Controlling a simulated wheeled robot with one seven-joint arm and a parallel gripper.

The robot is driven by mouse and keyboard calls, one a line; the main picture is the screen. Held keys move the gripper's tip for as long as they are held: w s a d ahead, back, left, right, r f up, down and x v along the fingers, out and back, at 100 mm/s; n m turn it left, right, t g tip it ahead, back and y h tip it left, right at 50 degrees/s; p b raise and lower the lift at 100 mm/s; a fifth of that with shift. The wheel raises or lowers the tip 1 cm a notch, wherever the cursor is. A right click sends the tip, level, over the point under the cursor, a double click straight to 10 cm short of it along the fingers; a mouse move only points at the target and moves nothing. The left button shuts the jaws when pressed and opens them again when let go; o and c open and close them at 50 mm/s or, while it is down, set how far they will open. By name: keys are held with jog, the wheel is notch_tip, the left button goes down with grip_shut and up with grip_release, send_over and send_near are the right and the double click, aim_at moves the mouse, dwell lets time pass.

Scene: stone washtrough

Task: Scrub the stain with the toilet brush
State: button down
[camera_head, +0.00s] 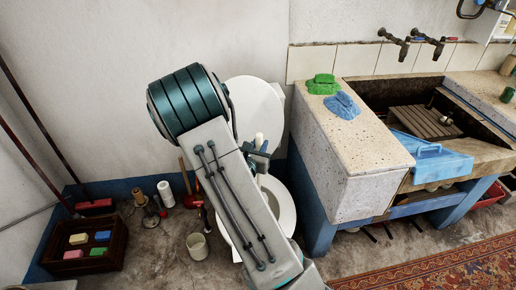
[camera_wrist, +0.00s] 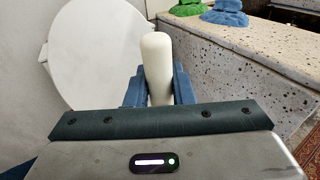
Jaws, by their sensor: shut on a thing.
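The toilet brush shows as a rounded white handle (camera_wrist: 156,52) upright between the blue fingers of my gripper (camera_wrist: 158,88), which is shut on it. In the head view the handle top (camera_head: 259,138) pokes up above my gripper (camera_head: 257,157), in front of the raised toilet lid (camera_head: 250,97). The toilet bowl and seat (camera_head: 285,212) are below, partly covered by my arm. The brush's head is hidden by my arm and gripper. I cannot make out the stain in either view.
A speckled stone trough (camera_head: 360,150) stands close on the right, with green (camera_head: 322,84) and blue (camera_head: 342,105) cloths on top. A white cup (camera_head: 198,246), a plunger (camera_head: 190,197) and a crate (camera_head: 84,262) stand on the floor at left.

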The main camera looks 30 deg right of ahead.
notch_tip(320, 180, down, 24)
jog(key=b, duration=1.8)
jog(key=shift+f+b, duration=0.1)
jog(key=shift+b, duration=0.2)
jog(key=shift+f, duration=0.15)
jog(key=shift+f+b, duration=0.8)
jog(key=shift+f, duration=0.1)
jog(key=shift+s, duration=0.1)
jog(key=s, duration=0.1)
jog(key=s+d, duration=0.1)
jog(key=s, duration=0.1)
jog(key=shift+d, duration=0.25)
jog(key=shift+w, duration=0.1)
